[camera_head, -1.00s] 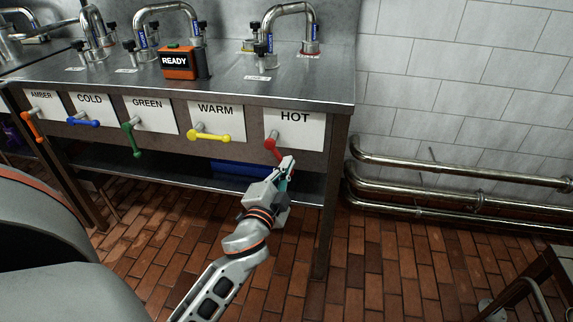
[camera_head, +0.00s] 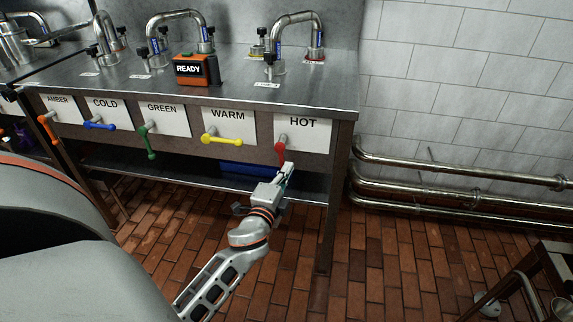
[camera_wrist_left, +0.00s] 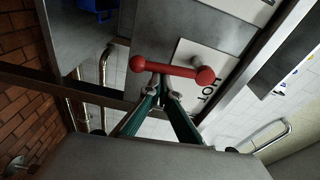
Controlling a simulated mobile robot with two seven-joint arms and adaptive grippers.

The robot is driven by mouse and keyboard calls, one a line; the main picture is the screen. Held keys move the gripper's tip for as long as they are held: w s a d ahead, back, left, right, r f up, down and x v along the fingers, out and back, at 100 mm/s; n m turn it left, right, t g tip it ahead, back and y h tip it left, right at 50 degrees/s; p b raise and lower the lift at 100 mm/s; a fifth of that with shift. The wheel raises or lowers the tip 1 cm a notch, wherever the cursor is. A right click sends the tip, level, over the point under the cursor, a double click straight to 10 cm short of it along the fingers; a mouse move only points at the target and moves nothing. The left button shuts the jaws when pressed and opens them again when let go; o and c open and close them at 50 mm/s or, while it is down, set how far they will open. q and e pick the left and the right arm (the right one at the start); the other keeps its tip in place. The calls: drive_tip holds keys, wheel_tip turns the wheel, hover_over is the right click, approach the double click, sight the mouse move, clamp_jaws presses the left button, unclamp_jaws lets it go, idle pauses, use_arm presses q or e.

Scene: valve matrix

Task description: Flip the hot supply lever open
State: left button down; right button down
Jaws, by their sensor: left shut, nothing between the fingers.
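The red hot lever (camera_head: 281,151) is on the panel under the HOT label (camera_head: 303,128); it points nearly straight down. In the left wrist view the lever (camera_wrist_left: 172,69) is a red bar with a round knob at each end, just beyond my fingertips. My left gripper (camera_head: 285,170) is at the lever's lower end, with its fingers shut and empty. In the left wrist view the fingertips (camera_wrist_left: 164,86) are close to the bar; I cannot tell whether they touch it. My right gripper is not in view.
Yellow (camera_head: 222,141), green (camera_head: 149,142), blue (camera_head: 99,125) and amber (camera_head: 48,127) levers line the panel to the left. An orange READY box (camera_head: 196,69) stands on the steel counter (camera_head: 330,88). Wall pipes (camera_head: 450,179) run at right.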

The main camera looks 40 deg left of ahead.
use_arm(q)
drive_tip(key=shift+s+a+f+m+p, duration=0.2)
drive_tip(key=shift+a+m+p, duration=0.15)
drive_tip(key=shift+m, duration=0.25)
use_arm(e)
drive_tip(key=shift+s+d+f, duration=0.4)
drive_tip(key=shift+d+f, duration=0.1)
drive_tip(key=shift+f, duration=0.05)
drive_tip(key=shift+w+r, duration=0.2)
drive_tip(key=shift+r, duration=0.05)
use_arm(q)
drive_tip(key=shift+w+d+r, duration=0.1)
